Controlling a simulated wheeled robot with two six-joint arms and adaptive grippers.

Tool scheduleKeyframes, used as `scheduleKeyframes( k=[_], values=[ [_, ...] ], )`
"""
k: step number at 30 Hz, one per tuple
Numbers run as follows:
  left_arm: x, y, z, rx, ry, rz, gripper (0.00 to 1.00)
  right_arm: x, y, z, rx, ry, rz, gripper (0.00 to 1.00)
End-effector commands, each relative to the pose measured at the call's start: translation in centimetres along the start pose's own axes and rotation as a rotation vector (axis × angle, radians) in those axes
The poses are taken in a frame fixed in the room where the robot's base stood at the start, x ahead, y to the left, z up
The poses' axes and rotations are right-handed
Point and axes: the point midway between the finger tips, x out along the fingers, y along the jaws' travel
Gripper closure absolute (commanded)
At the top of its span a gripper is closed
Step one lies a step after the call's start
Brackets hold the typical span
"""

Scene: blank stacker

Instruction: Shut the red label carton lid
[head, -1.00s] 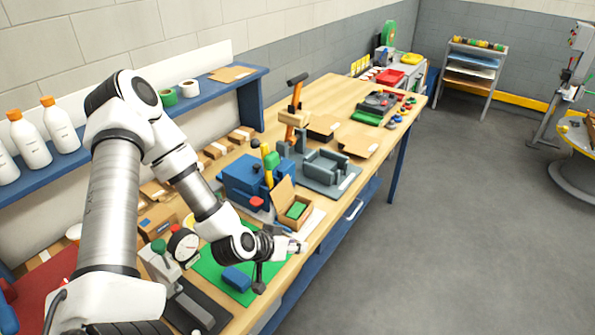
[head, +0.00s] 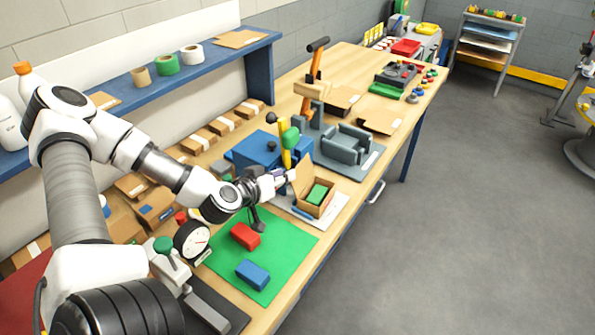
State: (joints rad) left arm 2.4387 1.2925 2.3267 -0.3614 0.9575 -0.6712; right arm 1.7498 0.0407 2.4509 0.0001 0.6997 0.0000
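A small brown carton (head: 318,198) stands on the bench right of the blue box, with a green block (head: 318,194) inside. Its lid (head: 303,177) is raised, tilted up on the side toward my gripper. I cannot make out a red label on it. My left gripper (head: 284,177) is just left of the raised lid, its fingertips pointing right toward it. Whether they touch the lid cannot be told, and the fingers are too small to judge open or shut. My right gripper is not in view.
A green mat (head: 290,247) in front holds a red block (head: 245,236) and a blue block (head: 252,274). A blue box (head: 258,150) with upright tools is behind my gripper. A dial gauge (head: 192,241) stands left of the mat. A grey fixture (head: 346,146) stands beyond the carton.

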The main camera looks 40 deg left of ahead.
Motion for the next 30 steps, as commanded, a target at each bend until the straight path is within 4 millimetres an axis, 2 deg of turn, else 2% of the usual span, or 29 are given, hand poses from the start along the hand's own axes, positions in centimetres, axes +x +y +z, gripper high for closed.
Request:
scheduleKeyframes(
  k=[5, 13, 17, 23, 24, 26, 27, 30],
  values=[
    [2.5, -0.1, 0.6, 0.011, 0.001, 0.002, 0.71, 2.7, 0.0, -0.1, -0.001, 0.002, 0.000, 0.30],
    [6.5, -0.1, 0.1, 0.008, -0.001, -0.001, 0.71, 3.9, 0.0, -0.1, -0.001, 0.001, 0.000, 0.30],
    [7.3, 0.1, 0.0, 0.003, 0.000, 0.000, 0.71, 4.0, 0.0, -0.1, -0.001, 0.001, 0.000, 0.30],
    [7.3, 0.1, -0.1, 0.001, 0.000, 0.000, 0.71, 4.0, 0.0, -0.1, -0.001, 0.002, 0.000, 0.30],
    [7.3, 0.1, -0.1, 0.001, 0.000, 0.000, 0.75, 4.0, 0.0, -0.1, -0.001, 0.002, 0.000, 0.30],
    [7.3, 0.1, -0.1, 0.001, 0.000, 0.000, 0.96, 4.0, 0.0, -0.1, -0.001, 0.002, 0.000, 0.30],
    [7.3, 0.1, -0.1, 0.001, 0.000, 0.000, 1.00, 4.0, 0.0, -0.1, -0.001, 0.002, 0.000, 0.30],
    [7.3, 0.1, -0.1, 0.001, 0.000, 0.000, 1.00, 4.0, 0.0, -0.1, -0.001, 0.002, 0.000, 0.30]
  ],
)
